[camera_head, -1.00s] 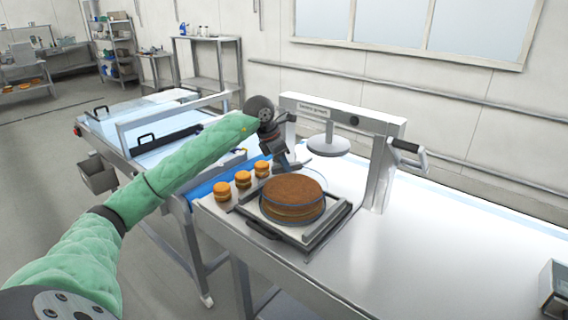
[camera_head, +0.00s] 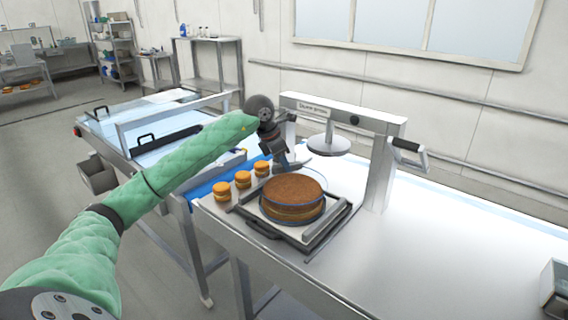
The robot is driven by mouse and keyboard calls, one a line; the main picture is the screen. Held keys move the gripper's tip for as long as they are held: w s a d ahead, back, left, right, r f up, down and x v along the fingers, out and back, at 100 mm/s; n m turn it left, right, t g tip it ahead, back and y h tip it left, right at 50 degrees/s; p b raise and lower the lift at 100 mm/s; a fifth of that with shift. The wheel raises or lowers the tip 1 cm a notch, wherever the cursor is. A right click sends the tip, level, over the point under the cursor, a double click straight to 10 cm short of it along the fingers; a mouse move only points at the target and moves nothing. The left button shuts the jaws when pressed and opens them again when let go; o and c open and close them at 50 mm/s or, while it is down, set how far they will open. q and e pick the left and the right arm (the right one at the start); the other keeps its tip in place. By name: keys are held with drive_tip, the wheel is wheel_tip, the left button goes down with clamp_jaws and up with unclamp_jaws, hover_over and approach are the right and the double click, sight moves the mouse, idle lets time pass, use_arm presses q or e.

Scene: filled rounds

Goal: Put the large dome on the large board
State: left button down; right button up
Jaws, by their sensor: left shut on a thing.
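A large brown round cake (camera_head: 292,191) with a pale filling sits on a pale flat board (camera_head: 252,210) in the middle of the head view. A clear dome (camera_head: 325,190) shows as a thin bluish outline around the cake. I cannot tell whether its lower edge touches the board. My left gripper (camera_head: 284,163) is at the far side of the cake, shut on the dome's upper part; the fingertips are small and partly hidden. My right gripper is out of view.
Several small filled rounds (camera_head: 243,180) stand in a row left of the cake. A press with a round plate (camera_head: 328,144) and side handle (camera_head: 409,154) stands behind. A blue belt (camera_head: 215,184) lies left.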

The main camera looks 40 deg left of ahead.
use_arm(q)
drive_tip(key=shift+f, duration=0.2)
idle(0.4)
drive_tip(key=c, duration=1.3)
unclamp_jaws()
drive_tip(key=shift+o, duration=0.7)
drive_tip(key=o, duration=0.4)
drive_tip(key=shift+r+p, duration=1.05)
drive_tip(key=shift+r, duration=2.45)
